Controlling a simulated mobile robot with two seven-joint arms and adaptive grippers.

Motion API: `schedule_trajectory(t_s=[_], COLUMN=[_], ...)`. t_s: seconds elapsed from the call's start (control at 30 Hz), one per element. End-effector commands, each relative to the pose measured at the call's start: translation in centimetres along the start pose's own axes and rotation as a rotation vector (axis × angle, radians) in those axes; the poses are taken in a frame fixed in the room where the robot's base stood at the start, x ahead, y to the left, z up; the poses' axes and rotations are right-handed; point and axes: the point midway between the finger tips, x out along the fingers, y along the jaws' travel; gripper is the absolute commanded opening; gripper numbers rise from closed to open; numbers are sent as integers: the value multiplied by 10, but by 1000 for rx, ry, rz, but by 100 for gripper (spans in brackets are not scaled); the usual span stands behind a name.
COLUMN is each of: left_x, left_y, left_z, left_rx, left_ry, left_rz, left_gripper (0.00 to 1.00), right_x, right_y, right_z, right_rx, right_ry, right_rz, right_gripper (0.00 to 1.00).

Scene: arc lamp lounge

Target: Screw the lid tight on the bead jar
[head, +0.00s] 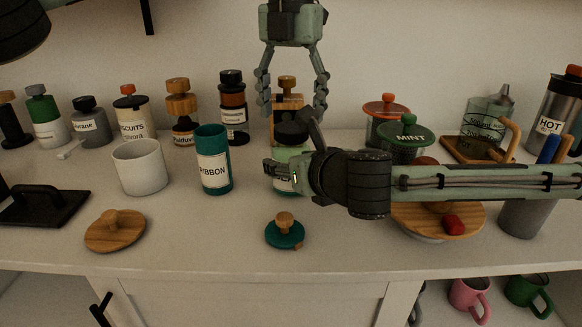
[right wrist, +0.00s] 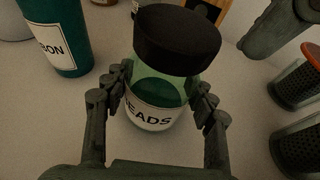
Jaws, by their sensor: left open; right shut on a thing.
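The bead jar (right wrist: 150,113), pale green glass with a BEADS label, stands on the counter. In the head view the jar (head: 290,156) is partly hidden by my right arm. My right gripper (right wrist: 163,90) is shut on the jar's body, one finger on each side. A black lid (right wrist: 177,38) sits at the jar's mouth in the right wrist view; I cannot tell whether it is fully seated. My left gripper (head: 292,98) is open and empty above the jar, fingers pointing down. Part of it shows at the upper right of the right wrist view.
A teal RIBBON canister (head: 213,160) and a white cup (head: 140,168) stand left of the jar. A teal lid (head: 285,233) and a wooden lid (head: 116,231) lie in front. Several jars line the back.

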Motion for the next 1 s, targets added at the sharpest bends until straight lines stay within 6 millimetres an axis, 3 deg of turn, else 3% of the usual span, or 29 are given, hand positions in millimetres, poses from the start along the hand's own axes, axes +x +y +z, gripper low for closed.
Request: schedule_trajectory(t_s=[0.23, 0.6, 1.0], left_x=[28, 32, 32], left_y=[0, 0, 0], left_z=[0, 0, 0], left_rx=[0, -1, 0], left_ry=[0, 0, 0], left_rz=[0, 0, 0], left_gripper=[67, 67, 18], right_x=[0, 0, 0], right_y=[0, 0, 0], right_z=[0, 0, 0], right_rx=[0, 0, 0], right_ry=[-1, -1, -1], right_rz=[0, 0, 0], right_gripper=[0, 0, 0])
